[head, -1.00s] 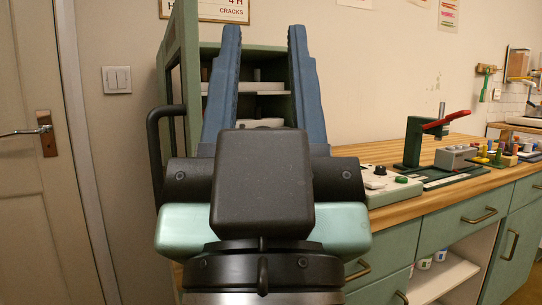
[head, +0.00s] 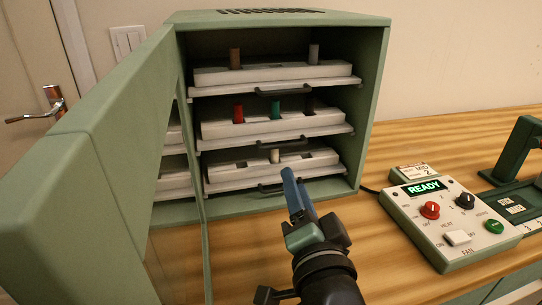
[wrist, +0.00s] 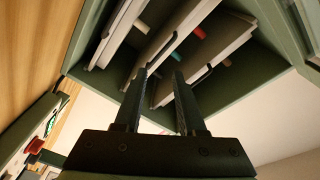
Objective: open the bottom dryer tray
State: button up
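The green dryer (head: 280,20) stands on the table with three pale trays inside. The bottom tray (head: 225,173) holds one whitish peg (head: 275,156) and sits low in the cabinet. Its dark handle (head: 268,188) is partly hidden behind my gripper. My gripper (head: 291,190) is in front of the bottom tray's right half; whether it touches the handle I cannot tell. In the wrist view my gripper (wrist: 162,74) shows its two fingers apart with nothing between them. The trays appear tilted beyond the fingertips, and the bottom tray (wrist: 120,28) is at the left.
The dryer door (head: 110,150) stands open at the left. The middle tray (head: 225,130) holds red, green and dark pegs; the top tray (head: 275,73) holds brown and grey ones. A control box (head: 455,225) reading READY stands on the table at right. Wood in front is mostly clear.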

aim_at(271, 192)
jog(key=f+m+g+p, duration=0.1)
jog(key=f, duration=0.1)
jog(key=s+f+m+g+p, duration=0.1)
jog(key=f+m+p, duration=0.1)
jog(key=f+m+g+y+p, duration=0.1)
jog(key=f+m+p, duration=0.1)
jog(key=shift+s+a+f, duration=0.1)
jog(key=shift+s+f, duration=0.25)
jog(key=shift+s, duration=0.05)
jog(key=shift+w+a+f, duration=0.1)
jog(key=shift+w+f, duration=0.1)
jog(key=b+x, duration=0.1)
jog(key=x, duration=1.1)
jog(key=shift+w+a, duration=0.15)
jog(key=shift+w, duration=0.05)
grip_shut()
dwell(0.3)
